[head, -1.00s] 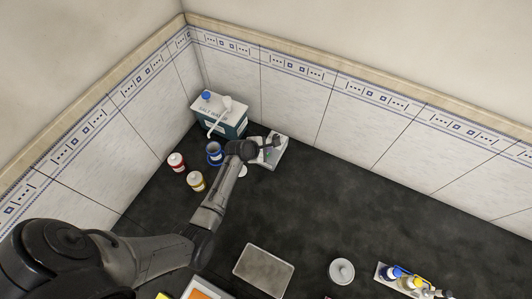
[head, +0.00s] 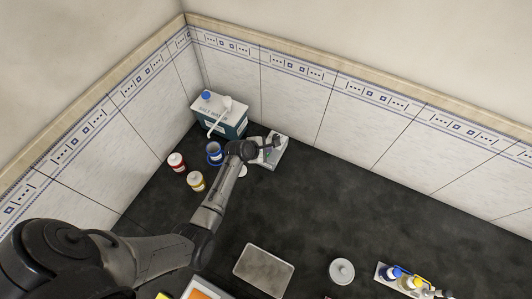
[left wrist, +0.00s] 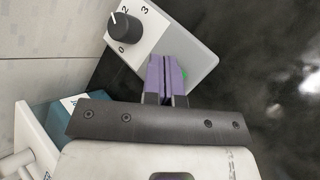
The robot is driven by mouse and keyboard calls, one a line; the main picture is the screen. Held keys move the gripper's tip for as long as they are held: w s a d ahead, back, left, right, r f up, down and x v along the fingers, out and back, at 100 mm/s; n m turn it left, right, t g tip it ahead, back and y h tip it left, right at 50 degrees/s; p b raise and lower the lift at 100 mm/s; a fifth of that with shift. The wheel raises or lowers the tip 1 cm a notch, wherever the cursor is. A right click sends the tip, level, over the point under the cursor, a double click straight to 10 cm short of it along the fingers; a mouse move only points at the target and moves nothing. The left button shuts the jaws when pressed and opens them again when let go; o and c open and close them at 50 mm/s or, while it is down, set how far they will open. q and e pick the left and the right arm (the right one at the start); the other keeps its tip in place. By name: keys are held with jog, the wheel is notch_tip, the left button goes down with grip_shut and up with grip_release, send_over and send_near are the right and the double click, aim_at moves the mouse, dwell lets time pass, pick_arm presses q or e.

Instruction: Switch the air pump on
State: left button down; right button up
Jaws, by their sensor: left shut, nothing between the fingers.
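The air pump, a pale grey box (head: 276,157), stands on the dark bench at the back left corner. In the left wrist view the pump (left wrist: 190,40) shows a black dial knob (left wrist: 123,29) with the marks 0, 2 and 3. A small green spot (left wrist: 213,73) shows on it beside the fingertips. My left gripper (head: 271,146) is over the pump. In the left wrist view its purple fingers (left wrist: 168,72) are shut and empty, at the pump's face right of the knob. I cannot tell whether they touch it. My right gripper is out of view.
A salt water container (head: 232,124) with a blue cap and white spout stands behind the left gripper. A grey tray (head: 263,270) lies in front.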

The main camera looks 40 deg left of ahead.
pick_arm(q)
jog(key=shift+f, duration=0.5)
dwell(0.4)
jog(key=shift+r, duration=0.15)
jog(key=shift+r+p, duration=0.45)
jog(key=shift+p, duration=0.4)
jog(key=shift+r, duration=0.1)
notch_tip(320, 180, up, 2)
jog(key=p, duration=0.3)
jog(key=shift+r, duration=0.2)
notch_tip(320, 180, up, 3)
jog(key=p, duration=0.4)
jog(key=shift+r, duration=0.15)
jog(key=shift+s, duration=0.1)
